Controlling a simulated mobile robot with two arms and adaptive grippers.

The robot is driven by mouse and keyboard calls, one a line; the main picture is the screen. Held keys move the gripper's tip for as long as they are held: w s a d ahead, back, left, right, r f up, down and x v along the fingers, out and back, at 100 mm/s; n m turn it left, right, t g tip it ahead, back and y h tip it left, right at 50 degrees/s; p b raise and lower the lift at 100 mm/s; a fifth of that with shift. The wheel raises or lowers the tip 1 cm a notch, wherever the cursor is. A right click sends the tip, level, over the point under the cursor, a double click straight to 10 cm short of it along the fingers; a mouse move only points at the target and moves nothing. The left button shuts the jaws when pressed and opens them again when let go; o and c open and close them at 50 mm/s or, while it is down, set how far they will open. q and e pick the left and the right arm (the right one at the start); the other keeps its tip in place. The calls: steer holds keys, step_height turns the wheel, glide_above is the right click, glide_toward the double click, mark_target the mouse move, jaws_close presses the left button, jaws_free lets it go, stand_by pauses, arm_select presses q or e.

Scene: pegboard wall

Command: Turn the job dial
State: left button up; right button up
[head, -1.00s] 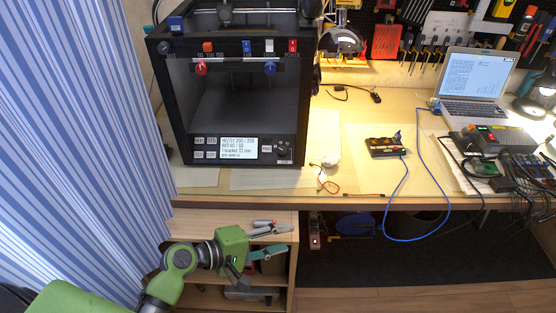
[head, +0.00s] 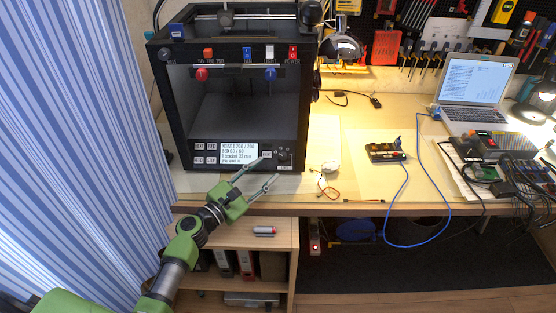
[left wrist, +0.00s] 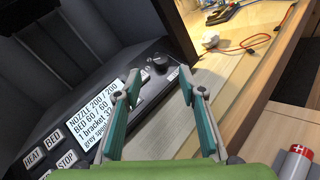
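The job dial (head: 283,153) is a dark round knob on the black printer's (head: 180,120) front panel, right of the lit display (head: 239,153). In the left wrist view the dial (left wrist: 160,65) stands out from the panel, just beyond and between my fingertips. My left gripper (head: 269,169) is open and empty, in front of the panel just below and left of the dial. Its teal fingers (left wrist: 160,78) show apart in the left wrist view, with no contact on the dial visible. My right gripper is not in view.
HEAT, BED and STOP buttons (left wrist: 67,159) sit left of the display. A small white round object (head: 331,167) with an orange cable lies right of the printer. A red-and-grey cylinder (head: 264,230) lies on the shelf below. A striped curtain (head: 80,130) hangs at left.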

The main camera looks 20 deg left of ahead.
mark_target(282, 156)
arm_select(q)
steer(key=b+x, duration=0.1)
steer(key=x, duration=0.6)
jaws_close()
